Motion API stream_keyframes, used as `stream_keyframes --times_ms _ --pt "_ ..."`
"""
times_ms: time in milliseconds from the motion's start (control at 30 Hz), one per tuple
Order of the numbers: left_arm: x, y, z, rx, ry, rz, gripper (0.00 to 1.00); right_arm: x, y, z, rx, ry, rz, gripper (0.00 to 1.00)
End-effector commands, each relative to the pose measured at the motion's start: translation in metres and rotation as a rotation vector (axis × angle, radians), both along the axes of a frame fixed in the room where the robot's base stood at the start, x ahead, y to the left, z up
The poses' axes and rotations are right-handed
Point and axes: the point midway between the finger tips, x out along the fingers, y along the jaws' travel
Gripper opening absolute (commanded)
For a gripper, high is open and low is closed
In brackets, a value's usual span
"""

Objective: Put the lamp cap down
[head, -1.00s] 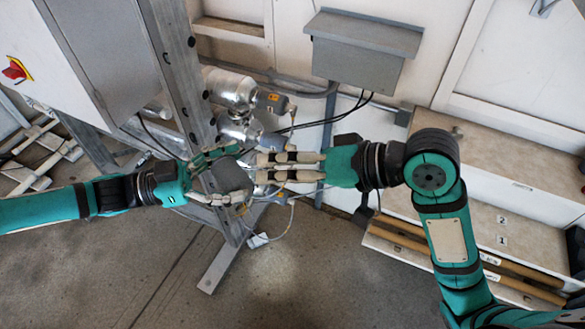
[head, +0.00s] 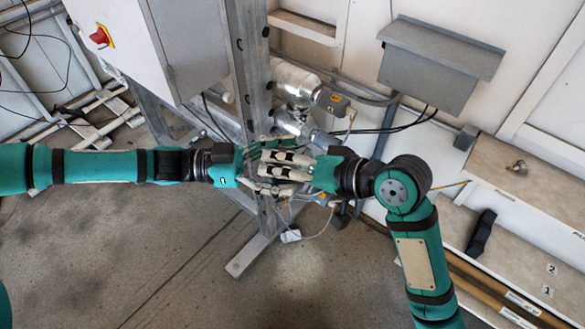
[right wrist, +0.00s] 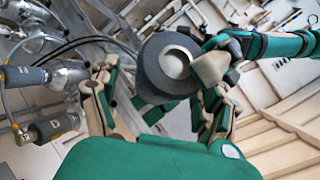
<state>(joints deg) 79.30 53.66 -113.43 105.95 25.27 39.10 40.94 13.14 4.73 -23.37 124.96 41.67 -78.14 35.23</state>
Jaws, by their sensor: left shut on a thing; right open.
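The lamp cap (right wrist: 150,72) is a dark grey cylinder with a pale round inside in the right wrist view. My left gripper (right wrist: 212,68), coming in from the right there, is shut on it. In the head view my left gripper (head: 262,165) holds it in the air before the metal post, and the fingers mostly hide it. My right gripper (head: 262,166) is open, its fingers overlapping the left hand in the head view. In the right wrist view the cap shows between the spread fingers of my right gripper (right wrist: 158,98); I cannot tell whether they touch it.
Shiny metal pipes (head: 297,85) and cables are just behind the hands. A metal post (head: 250,70) and a grey cabinet (head: 185,45) stand left. A bench (head: 540,215) at right bears a small metal piece (head: 518,167) and a black object (head: 481,233). The floor in front is clear.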

Motion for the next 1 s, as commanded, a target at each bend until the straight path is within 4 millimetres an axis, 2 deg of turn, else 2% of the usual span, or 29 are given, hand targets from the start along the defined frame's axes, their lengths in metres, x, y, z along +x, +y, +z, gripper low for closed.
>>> stream_keyframes --times_ms 67,500,533,567,633,867,1000 --pt "0.0000 -0.0001 0.0002 0.000 0.000 0.000 0.52 0.0000 -0.0001 0.0002 0.000 0.000 0.000 0.76" --pt "0.0000 0.0000 0.0005 -0.001 0.000 0.000 0.52 0.0002 -0.0008 -0.0004 -0.002 0.000 -0.001 0.19" --pt "0.0000 0.0001 0.0006 -0.001 0.000 0.000 0.88 0.0002 -0.0008 -0.0002 -0.002 0.000 -0.001 0.19" --pt "0.0001 0.0001 0.0006 -0.001 0.000 0.000 0.92 0.0002 -0.0009 -0.0003 -0.002 0.000 -0.001 0.14" --pt "0.0001 0.0001 0.0005 -0.001 0.000 0.000 1.00 0.0002 -0.0008 -0.0002 -0.002 0.000 -0.001 0.14" --pt "0.0001 0.0002 0.0002 0.000 0.000 0.000 1.00 -0.0001 -0.0005 0.0001 0.000 0.000 0.000 0.14" --pt "0.0005 0.0076 0.0000 0.000 0.000 0.004 1.00 -0.0001 -0.0004 0.0004 0.000 0.000 0.000 0.14"
